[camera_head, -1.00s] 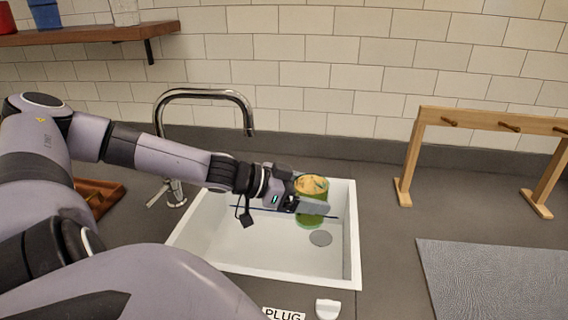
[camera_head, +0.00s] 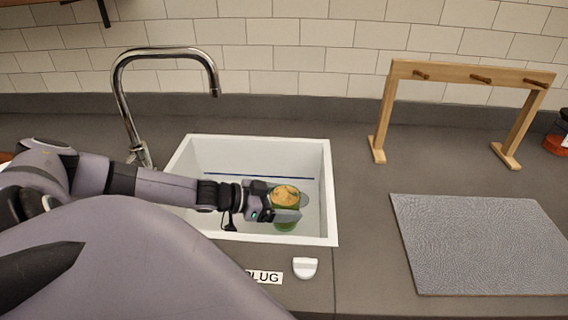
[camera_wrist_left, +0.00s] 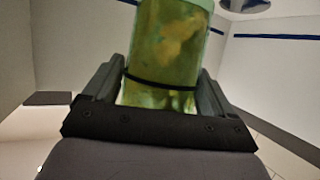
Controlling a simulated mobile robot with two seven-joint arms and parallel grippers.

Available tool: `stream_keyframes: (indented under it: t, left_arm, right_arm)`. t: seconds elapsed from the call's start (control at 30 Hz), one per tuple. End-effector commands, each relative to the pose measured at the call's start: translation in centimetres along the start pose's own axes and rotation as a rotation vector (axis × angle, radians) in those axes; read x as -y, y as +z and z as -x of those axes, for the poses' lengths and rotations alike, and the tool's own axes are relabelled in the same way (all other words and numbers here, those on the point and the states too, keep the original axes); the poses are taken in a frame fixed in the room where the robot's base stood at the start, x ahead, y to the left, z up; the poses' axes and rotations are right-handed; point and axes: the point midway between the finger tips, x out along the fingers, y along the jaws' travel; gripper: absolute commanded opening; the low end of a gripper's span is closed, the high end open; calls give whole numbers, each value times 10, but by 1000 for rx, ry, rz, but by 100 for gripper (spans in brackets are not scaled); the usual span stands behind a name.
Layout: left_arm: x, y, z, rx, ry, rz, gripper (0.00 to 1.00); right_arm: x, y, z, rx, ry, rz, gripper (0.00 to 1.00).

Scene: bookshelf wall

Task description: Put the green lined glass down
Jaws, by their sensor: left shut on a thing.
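The green lined glass (camera_head: 285,196) is upright in my left gripper (camera_head: 287,214), over the white sink (camera_head: 325,190). Its top shows a yellowish-orange patch. In the left wrist view the green glass (camera_wrist_left: 168,50) stands between both fingers (camera_wrist_left: 160,90), which are shut on it, with a dark line around its lower part. The gripper hides part of its side in the head view. I cannot tell whether its base touches the sink floor. My right gripper is not in view.
A chrome faucet (camera_head: 127,100) stands behind the sink at left. A wooden peg rack (camera_head: 455,75) and a grey textured mat (camera_head: 480,245) are on the counter at right. A white knob (camera_head: 305,267) lies beside the PLUG label (camera_head: 264,277) in front.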

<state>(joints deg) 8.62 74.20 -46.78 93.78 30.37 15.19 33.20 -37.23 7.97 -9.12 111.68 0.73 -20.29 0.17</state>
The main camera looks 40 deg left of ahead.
Motion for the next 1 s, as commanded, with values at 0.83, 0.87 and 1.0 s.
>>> stream_keyframes:
  t: [0.83,0.87,1.0]
  left_arm:
    - [0,41,-17,1,1,0,100]
    - [0,41,-17,1,1,0,100]
    - [0,39,-16,1,0,0,100]
  right_arm:
    - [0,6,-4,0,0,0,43]
    - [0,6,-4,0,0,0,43]
    - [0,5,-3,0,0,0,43]
